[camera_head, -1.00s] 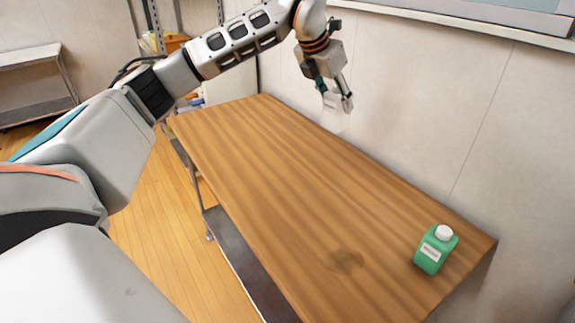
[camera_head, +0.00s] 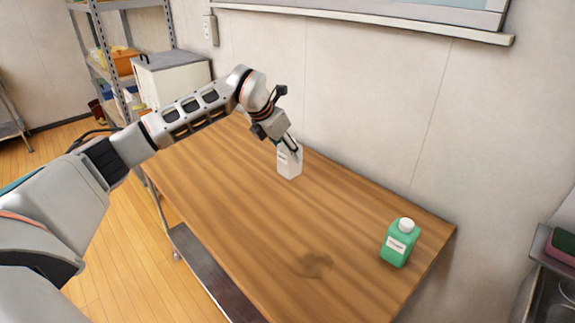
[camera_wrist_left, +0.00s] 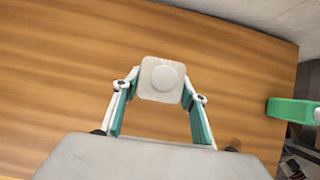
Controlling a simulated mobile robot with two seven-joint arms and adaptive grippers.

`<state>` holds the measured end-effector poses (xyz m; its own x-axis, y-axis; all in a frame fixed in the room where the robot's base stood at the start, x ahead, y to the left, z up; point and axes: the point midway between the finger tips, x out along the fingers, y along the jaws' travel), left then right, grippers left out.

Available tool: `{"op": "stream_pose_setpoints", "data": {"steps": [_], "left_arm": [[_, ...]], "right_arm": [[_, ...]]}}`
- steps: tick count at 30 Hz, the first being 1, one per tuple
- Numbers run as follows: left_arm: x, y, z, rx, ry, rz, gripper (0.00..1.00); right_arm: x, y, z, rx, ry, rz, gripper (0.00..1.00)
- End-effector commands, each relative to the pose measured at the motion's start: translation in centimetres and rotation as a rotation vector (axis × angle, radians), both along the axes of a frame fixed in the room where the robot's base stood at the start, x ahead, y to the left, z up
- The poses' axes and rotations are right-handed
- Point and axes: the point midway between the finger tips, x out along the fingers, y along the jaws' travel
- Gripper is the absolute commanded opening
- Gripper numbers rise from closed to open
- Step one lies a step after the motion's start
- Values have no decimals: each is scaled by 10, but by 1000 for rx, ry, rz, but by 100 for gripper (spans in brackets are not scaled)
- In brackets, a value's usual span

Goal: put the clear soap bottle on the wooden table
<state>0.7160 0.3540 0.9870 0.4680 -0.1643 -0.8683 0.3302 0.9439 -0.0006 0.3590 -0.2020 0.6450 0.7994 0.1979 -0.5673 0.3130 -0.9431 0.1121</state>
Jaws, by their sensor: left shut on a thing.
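The clear soap bottle (camera_head: 288,164) looks whitish, with a small label, and is upright at the far part of the wooden table (camera_head: 215,195). My left gripper (camera_head: 289,146) is shut on its top. I cannot tell whether the bottle's base touches the table or is slightly above it. In the left wrist view the bottle (camera_wrist_left: 161,79) shows from above with a round cap, between the fingertips of the gripper (camera_wrist_left: 161,90). My right gripper is not in view.
A green bottle (camera_head: 399,246) with a white cap stands near the table's right end; it also shows in the left wrist view (camera_wrist_left: 292,110). A wall runs along the far edge. A white box (camera_head: 172,78) and shelving (camera_head: 112,70) stand behind at left. The table's middle is clear.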

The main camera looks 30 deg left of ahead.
Motion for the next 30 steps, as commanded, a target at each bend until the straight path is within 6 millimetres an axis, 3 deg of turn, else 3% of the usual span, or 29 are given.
{"op": "stream_pose_setpoints", "data": {"steps": [5,13,24,25,26,30], "left_arm": [[0,0,-10,0,-1,0,24],[0,0,-45,-1,2,1,24],[0,0,-50,-1,-1,1,24],[0,0,-50,-1,-1,1,47],[0,0,-50,-1,-1,1,55],[0,0,-50,-1,-1,1,59]], "right_arm": [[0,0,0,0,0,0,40],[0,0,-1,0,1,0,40],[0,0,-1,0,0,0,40],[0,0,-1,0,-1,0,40],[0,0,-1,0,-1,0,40],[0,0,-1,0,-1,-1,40]]}}
